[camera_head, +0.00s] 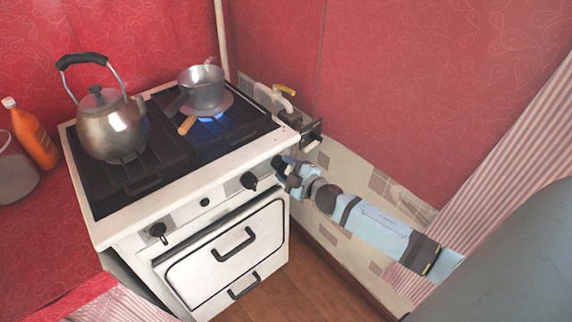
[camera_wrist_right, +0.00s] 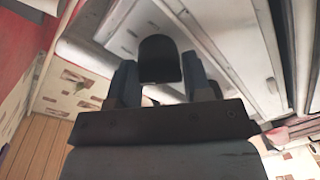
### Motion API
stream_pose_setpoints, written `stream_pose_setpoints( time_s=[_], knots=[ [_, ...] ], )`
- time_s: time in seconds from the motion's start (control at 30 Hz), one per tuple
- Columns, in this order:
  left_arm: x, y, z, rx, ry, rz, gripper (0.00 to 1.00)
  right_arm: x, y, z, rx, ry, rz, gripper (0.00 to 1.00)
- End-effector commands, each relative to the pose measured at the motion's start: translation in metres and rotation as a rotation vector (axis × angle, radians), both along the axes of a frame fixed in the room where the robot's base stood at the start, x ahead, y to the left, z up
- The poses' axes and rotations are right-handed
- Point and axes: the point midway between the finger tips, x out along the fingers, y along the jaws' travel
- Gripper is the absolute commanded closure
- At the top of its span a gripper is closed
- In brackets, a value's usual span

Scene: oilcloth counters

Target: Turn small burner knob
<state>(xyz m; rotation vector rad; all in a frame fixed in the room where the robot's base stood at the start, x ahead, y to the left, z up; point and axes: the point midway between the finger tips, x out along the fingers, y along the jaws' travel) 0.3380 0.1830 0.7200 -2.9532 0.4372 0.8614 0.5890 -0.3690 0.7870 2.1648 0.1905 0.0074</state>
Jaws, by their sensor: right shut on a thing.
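The white stove (camera_head: 225,215) stands at the left with dark knobs on its front panel. My right gripper (camera_head: 279,163) is at the right end of that panel, beyond the right-hand visible knob (camera_head: 249,181). In the right wrist view, a black knob (camera_wrist_right: 159,60) sits between the two blue-grey fingers, and the gripper is shut on it. A left knob (camera_head: 158,231) and a small round black knob (camera_head: 204,202) are clear of the gripper. My left gripper is not in view.
A metal kettle (camera_head: 110,130) stands on the left of the hob. A small pot (camera_head: 204,92) sits over a blue flame (camera_head: 209,117) at the back right. An orange bottle (camera_head: 34,135) is at the left. The tiled wall ledge (camera_head: 360,175) runs close beside my right arm.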

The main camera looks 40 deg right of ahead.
Motion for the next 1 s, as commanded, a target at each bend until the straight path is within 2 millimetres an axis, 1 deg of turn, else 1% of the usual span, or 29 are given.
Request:
stream_pose_setpoints(
  time_s=[0.03,0.33,0.6,0.8,1.0],
  knots=[
    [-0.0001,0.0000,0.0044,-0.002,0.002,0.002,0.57,0.0012,-0.0025,0.0052,-0.047,-0.007,-0.005,0.78],
    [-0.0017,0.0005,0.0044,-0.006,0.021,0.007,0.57,0.0015,-0.0023,0.0054,-0.330,-0.030,-0.004,0.78],
    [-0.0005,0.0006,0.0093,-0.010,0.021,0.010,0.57,0.0017,-0.0019,0.0058,-0.553,-0.048,-0.005,0.78],
    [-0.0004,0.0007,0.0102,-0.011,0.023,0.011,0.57,0.0017,-0.0015,0.0059,-0.672,-0.058,-0.005,0.78],
    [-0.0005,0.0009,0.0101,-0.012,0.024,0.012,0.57,0.0018,-0.0012,0.0059,-0.740,-0.063,-0.005,0.78]
  ],
)
